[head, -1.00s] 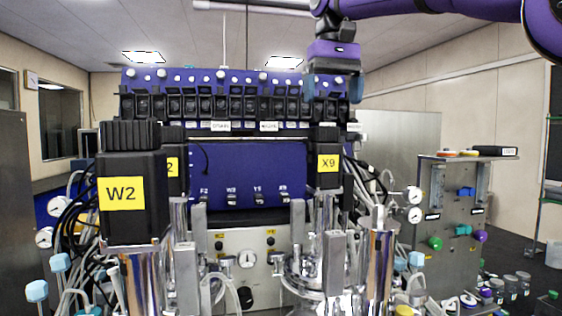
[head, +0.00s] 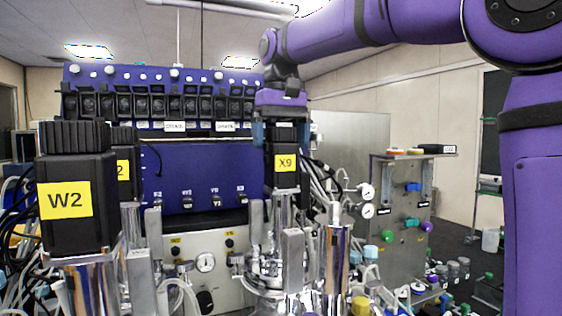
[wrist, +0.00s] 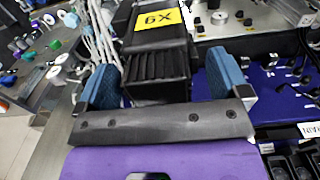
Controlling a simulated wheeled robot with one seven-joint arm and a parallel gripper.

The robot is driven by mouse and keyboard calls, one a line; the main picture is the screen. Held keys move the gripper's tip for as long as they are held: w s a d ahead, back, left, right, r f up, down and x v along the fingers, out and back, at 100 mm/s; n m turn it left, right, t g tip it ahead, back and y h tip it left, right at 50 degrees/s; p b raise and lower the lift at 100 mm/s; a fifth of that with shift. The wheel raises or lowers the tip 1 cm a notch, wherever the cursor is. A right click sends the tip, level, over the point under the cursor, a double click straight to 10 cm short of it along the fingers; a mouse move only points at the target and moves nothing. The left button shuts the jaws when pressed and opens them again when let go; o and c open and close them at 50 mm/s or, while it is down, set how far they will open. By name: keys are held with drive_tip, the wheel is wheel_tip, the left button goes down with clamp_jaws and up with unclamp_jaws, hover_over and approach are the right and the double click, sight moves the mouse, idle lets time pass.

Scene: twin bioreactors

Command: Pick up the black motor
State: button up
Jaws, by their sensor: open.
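A black motor (head: 285,177) with a yellow X9 label stands upright on a chrome column in the head view. It also shows in the wrist view (wrist: 153,58), its ribbed cap between the finger pads. My gripper (head: 283,130) is purple with blue finger pads. It is open and pointing down at the motor's top, one pad on either side (wrist: 165,88). A gap shows beside the right pad; contact at the left pad I cannot tell. Another black motor labelled W2 (head: 78,228) stands at the left front. A third motor, its label partly hidden, stands behind it (head: 123,190).
A blue control unit (head: 195,170) with a row of black pump heads stands close behind the X9 motor. Cables and tubes crowd its right side. A grey panel with gauges and valves (head: 400,215) stands at the right. The space above the motors is open.

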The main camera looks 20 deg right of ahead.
drive_tip(key=shift+f, duration=0.75)
drive_tip(key=shift+c, duration=0.4)
drive_tip(key=shift+r, duration=0.1)
drive_tip(key=c, duration=1.6)
drive_tip(key=shift+r, duration=0.1)
